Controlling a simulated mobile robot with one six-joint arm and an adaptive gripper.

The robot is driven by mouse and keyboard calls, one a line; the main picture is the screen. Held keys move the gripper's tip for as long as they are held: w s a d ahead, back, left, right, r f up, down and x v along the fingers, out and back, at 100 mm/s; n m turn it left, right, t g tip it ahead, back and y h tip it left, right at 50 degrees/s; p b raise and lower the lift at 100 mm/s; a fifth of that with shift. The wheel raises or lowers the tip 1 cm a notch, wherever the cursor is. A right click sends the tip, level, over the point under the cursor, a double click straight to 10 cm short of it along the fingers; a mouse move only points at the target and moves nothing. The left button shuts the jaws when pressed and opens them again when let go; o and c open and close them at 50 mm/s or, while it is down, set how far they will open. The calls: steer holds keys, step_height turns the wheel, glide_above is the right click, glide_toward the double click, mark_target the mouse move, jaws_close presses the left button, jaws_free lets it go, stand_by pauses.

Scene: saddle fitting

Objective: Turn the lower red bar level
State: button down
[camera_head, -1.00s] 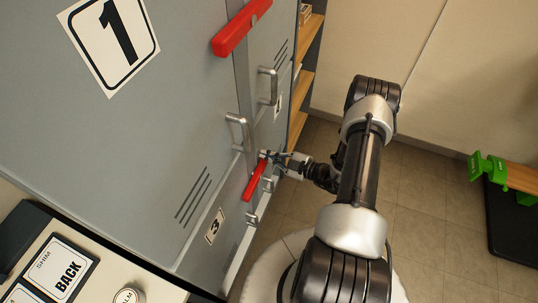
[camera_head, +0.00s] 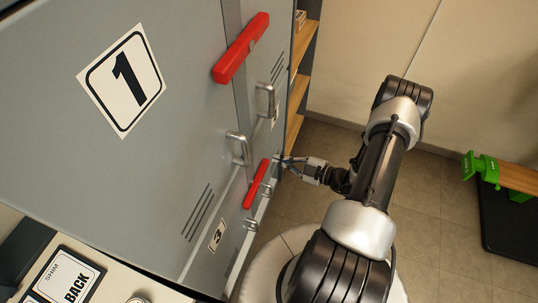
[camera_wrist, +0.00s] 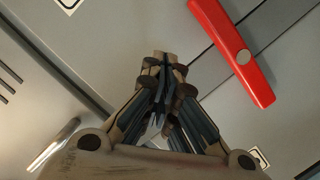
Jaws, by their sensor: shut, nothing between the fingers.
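The lower red bar (camera_head: 256,185) sits on the grey cabinet's lower part, across the seam between the doors. It slants in the picture, its upper end nearest my gripper. My gripper (camera_head: 282,160) is shut and empty, just right of that end, and looks apart from it. In the wrist view, my gripper's fingers (camera_wrist: 166,62) are closed together. A red bar with a round grey pivot, seemingly the lower one (camera_wrist: 228,45), lies up and right of the fingertips, crossing a door seam at an angle. I cannot tell from the pictures whether it is truly level.
An upper red bar (camera_head: 241,48) sits higher on the cabinet (camera_head: 190,85). Metal handles (camera_head: 237,149) stick out near the bars. Wooden shelves (camera_head: 297,90) stand behind the cabinet. A green clamp (camera_head: 480,167) is at the right. Open floor lies right of my arm.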

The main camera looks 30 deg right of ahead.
steer(key=v, duration=0.4)
steer(key=shift+d+r, duration=0.1)
steer(key=shift+d, duration=0.3)
